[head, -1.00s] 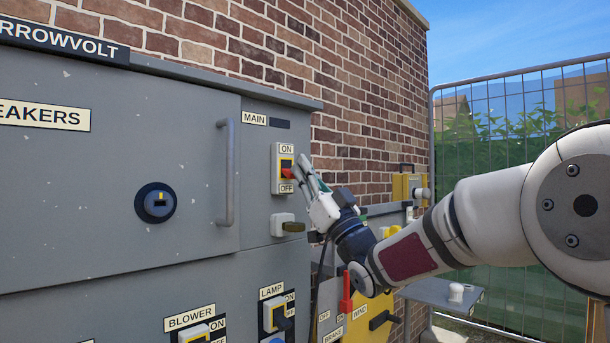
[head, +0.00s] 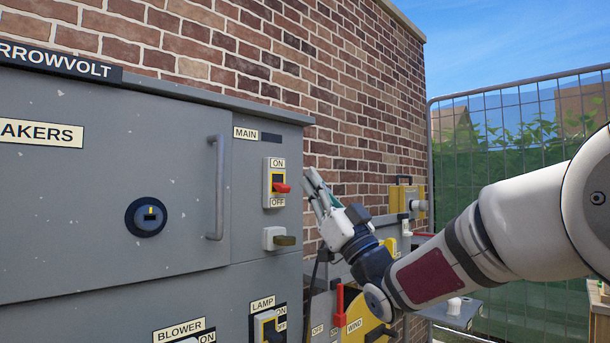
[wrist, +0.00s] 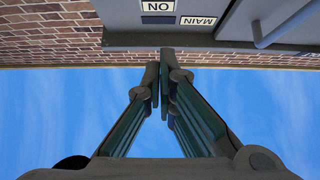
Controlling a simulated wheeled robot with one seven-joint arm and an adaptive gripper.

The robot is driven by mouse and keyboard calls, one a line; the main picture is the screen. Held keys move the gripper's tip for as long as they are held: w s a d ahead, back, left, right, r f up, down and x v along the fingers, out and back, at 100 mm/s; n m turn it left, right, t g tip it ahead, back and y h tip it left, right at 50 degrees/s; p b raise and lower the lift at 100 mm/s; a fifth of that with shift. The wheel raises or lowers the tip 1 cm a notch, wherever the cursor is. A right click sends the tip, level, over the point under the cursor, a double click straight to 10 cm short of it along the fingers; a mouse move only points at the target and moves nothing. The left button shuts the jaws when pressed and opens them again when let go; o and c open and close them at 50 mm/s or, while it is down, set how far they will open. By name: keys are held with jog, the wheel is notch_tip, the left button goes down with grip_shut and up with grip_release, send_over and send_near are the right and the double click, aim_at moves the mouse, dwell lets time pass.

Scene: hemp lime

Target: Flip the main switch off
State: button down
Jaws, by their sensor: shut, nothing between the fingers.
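My gripper (head: 309,173) is shut and empty, to the right of the switch, with a visible gap from the lever. In the wrist view the closed fingertips (wrist: 163,72) are near the cabinet edge. The ON label shows at the top there; the lever is out of frame.
A grey knob switch (head: 275,238) sits just below the main switch. A vertical door handle (head: 216,188) stands to its left. Lamp and blower switches are lower down. A red lever (head: 340,305) and yellow panel lie below my arm. A mesh fence stands at right.

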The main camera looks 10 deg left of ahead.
jog(key=shift+v, duration=2.35)
jog(key=w+d+f+m+t+h, duration=0.15)
jog(key=d+f+m+h, duration=0.5)
jog(key=h, duration=0.65)
jog(key=s+d+f+m+g+h, duration=0.2)
jog(key=s+d+f+g+h, duration=0.3)
jog(key=s+d+f+h, duration=0.35)
jog(key=s+d+f+m+g, duration=0.1)
jog(key=s+d+f+g, duration=0.3)
jog(key=s, duration=0.8)
jog(key=s+d+f+g, duration=0.1)
jog(key=s+f+g, duration=0.3)
jog(key=s+f, duration=0.55)
jog(key=s+d+f+m+g, duration=0.1)
jog(key=s+d+f+g, duration=0.3)
jog(key=s, duration=1)
notch_tip(320, 180, up, 24)
jog(key=t+p, duration=0.3)
jog(key=p, duration=1.8)
jog(key=shift+a+r, duration=0.2)
jog(key=shift+a, duration=0.2)
